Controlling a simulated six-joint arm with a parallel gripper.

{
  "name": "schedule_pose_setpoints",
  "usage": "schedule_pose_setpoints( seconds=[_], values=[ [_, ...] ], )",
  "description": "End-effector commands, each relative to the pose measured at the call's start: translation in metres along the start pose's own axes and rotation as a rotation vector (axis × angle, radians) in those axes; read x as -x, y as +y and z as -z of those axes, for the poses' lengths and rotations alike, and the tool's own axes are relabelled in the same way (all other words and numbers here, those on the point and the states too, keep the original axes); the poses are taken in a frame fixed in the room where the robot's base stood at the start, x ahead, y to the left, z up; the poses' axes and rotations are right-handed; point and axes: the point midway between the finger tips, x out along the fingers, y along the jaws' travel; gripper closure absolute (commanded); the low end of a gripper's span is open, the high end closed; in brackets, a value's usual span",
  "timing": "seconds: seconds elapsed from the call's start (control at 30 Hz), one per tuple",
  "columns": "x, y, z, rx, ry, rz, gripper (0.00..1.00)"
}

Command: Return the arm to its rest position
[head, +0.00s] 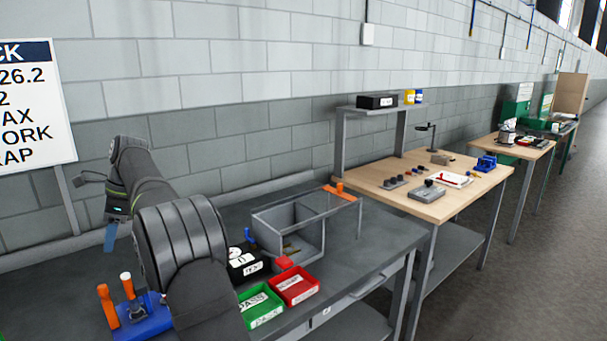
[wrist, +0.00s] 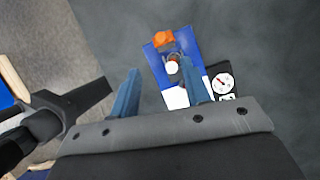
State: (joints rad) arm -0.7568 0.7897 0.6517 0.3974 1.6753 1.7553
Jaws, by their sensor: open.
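My arm (head: 180,245) rises over the dark grey bench (head: 375,240) at the left of the head view. My gripper (wrist: 158,67) is open, with its two blue fingers apart and nothing held between them. In the head view its blue finger (head: 111,235) hangs above the bench. The blue crimper fixture (head: 150,323) with orange handles stands on the bench below. In the wrist view the fixture (wrist: 158,62) lies below and beyond the fingers, partly hidden by the right one.
A black box with a dial (head: 246,268), a green tray (head: 262,303), a red tray (head: 297,287) and a grey open enclosure (head: 285,218) stand right of my arm. A wooden table (head: 440,207) stands farther right. A block wall runs behind.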

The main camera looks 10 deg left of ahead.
Motion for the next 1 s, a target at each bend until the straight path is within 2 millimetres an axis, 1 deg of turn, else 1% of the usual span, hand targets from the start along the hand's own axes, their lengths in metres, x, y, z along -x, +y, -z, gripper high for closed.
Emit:
schedule_pose_setpoints(
  seconds=[0.03, 0.1, 0.27, 0.3, 0.57, 1.0],
  values=[
    [0.010, -0.001, 0.000, -0.001, -0.001, 0.003, 0.57],
    [0.022, -0.001, 0.000, -0.001, -0.001, 0.004, 0.57],
    [0.045, 0.000, 0.000, 0.001, 0.000, 0.003, 0.57],
    [0.036, 0.001, 0.000, 0.000, 0.000, -0.003, 0.57],
    [-0.009, 0.001, 0.000, 0.000, 0.000, -0.004, 0.57],
    [-0.097, 0.001, 0.001, -0.001, 0.001, -0.003, 0.57]
  ],
)
